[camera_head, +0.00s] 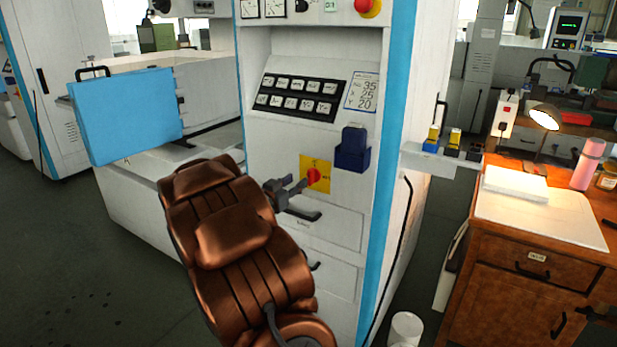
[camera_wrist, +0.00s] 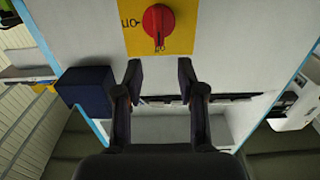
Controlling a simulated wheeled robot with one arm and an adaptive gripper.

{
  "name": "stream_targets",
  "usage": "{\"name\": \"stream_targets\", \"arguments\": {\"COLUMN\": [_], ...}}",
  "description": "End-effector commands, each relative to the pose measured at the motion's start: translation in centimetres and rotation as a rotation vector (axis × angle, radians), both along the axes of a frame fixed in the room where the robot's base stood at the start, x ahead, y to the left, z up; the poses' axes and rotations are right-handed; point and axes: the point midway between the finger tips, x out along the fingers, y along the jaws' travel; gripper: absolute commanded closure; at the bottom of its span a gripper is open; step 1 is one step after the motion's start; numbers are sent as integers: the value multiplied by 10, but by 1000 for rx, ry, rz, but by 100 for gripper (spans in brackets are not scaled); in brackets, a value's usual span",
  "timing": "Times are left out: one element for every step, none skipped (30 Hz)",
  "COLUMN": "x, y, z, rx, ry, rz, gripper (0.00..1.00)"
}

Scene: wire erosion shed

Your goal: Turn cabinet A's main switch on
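Cabinet A's main switch is a red rotary knob (camera_head: 314,176) on a yellow plate (camera_head: 321,163), on the white cabinet front (camera_head: 350,215). I cannot read the cabinet's name. My gripper (camera_head: 297,187) is just left of the knob in the head view. In the wrist view my gripper (camera_wrist: 160,72) is open and empty, its two fingers apart and not around the knob.
A dark blue holder (camera_head: 352,150) sits right of the switch; it shows at left in the wrist view (camera_wrist: 84,88). A black button panel (camera_head: 298,97) is above, drawers (camera_head: 325,225) below. A light-blue panel (camera_head: 125,115) is at left. A wooden desk (camera_head: 520,295) stands at right.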

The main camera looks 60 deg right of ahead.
Motion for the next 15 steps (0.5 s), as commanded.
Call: {"name": "stream_targets", "arguments": {"x": [-1,-2,-2,-2,-2,-1,-1,-1,-1,0,0,0,0,0,0], "y": [-3,-4,-7,-10,-12,-16,-20,-23,-28,-32,-36,-41,-45,-48,-52], "z": [0,0,1,1,2,2,3,3,3,3,3,2,2,1,1], "rx": [-4,-5,-6,-6,-7,-8,-9,-10,-10,-9,-8,-6,-5,-4,-5], "ry": [1,1,0,0,0,-1,-1,-1,-1,-2,-2,-1,-1,0,1], "rz": [-6,-8,-9,-9,-9,-8,-8,-8,-7,-7,-7,-7,-7,-7,-6], "gripper": [61,61,61,61,61,61,61,61,61,61,61,61,61,61,61]}}
